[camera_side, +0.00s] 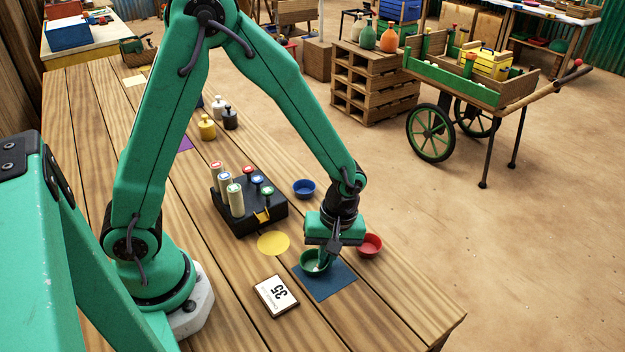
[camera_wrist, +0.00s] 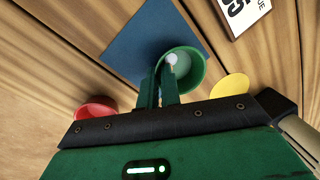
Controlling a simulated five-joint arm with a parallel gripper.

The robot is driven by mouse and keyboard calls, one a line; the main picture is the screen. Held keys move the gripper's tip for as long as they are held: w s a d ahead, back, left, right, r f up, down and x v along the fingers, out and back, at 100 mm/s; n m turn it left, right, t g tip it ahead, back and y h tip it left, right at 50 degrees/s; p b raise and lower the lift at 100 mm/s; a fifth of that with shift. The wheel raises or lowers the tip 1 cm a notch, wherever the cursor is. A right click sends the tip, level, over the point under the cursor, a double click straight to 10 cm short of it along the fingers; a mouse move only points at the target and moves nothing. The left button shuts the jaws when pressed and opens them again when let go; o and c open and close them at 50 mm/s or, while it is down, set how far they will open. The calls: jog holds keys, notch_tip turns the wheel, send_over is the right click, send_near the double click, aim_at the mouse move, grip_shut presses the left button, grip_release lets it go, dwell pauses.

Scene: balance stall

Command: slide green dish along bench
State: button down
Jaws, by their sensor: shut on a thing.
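The green dish (camera_side: 313,263) sits partly on a dark blue square mat (camera_side: 335,283), over its upper left part, near the front of the bench. My gripper (camera_side: 327,262) reaches down to the dish and is shut on it. In the wrist view the two fingers (camera_wrist: 160,88) meet the near side of the green dish (camera_wrist: 195,75), and a small white spot shows by the fingertip. The blue mat (camera_wrist: 145,38) lies beyond and to the left of the dish there. The exact grip on the rim is partly hidden.
A red dish (camera_side: 369,245) stands close right of my gripper, and a blue dish (camera_side: 304,189) behind it. A black rack (camera_side: 248,212) holds several stamp-like pieces. The bench's front right is clear.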

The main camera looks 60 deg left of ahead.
jog(key=shift+w+d, duration=0.25)
jog(key=shift+d, duration=0.35)
jog(key=shift+w+d, duration=0.2)
jog(key=shift+d, duration=0.4)
jog(key=c, duration=1.5)
grip_release()
jog(key=shift+c, duration=0.2)
jog(key=shift+r, duration=0.15)
notch_tip(320, 180, up, 7)
jog(key=w, duration=0.1)
jog(key=shift+d+r, duration=0.2)
jog(key=shift+r, duration=0.1)
